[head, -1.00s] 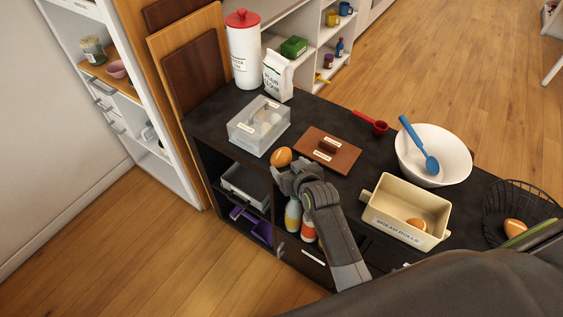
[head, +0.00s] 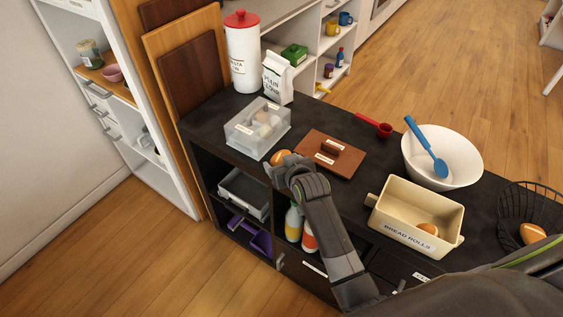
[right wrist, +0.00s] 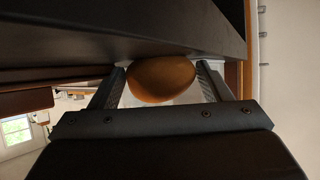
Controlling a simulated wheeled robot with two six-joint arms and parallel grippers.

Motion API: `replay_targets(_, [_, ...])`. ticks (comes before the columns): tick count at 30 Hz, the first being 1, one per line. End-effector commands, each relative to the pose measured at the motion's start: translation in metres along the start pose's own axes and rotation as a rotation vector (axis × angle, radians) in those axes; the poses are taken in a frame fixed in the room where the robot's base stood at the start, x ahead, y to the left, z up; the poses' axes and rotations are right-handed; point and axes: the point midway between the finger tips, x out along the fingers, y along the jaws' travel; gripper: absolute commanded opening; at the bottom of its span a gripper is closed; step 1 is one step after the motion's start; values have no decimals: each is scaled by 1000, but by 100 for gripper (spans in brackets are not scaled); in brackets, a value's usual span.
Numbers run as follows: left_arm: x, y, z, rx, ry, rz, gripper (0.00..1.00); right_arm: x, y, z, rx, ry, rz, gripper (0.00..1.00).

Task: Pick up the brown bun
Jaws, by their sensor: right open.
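The brown bun (head: 280,157) sits on the dark counter near its front edge, beside the clear box; my gripper hides part of it in the head view. My right gripper (head: 281,166) is at the bun from the front side. In the right wrist view the bun (right wrist: 161,79) lies between the two fingers of the right gripper (right wrist: 163,82), which are open with one on each side of it. Whether either finger touches it is hard to tell. My left gripper is not in view.
The clear box (head: 255,128) and a brown board (head: 331,153) stand close by. Right along the counter are the bread rolls bin (head: 398,230) with a bun inside, a white bowl (head: 462,150) and a wire basket (head: 510,220). Bottles (head: 294,222) stand in the shelf below.

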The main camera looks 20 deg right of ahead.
Motion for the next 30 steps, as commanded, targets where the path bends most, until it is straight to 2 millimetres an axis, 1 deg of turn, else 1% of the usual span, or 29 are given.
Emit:
replay_targets(2, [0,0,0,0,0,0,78,0,0,0,0,0,0,71])
replay_targets(6, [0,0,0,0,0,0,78,0,0,0,0,0,0,53])
replay_targets(9, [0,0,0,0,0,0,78,0,0,0,0,0,0,42])
replay_targets(16, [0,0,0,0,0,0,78,0,0,-1,-1,1,0,42])
replay_targets(20, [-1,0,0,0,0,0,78,-5,0,-10,-1,3,0,42])
replay_targets(30, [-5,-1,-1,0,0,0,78,-36,0,-68,-1,6,0,42])
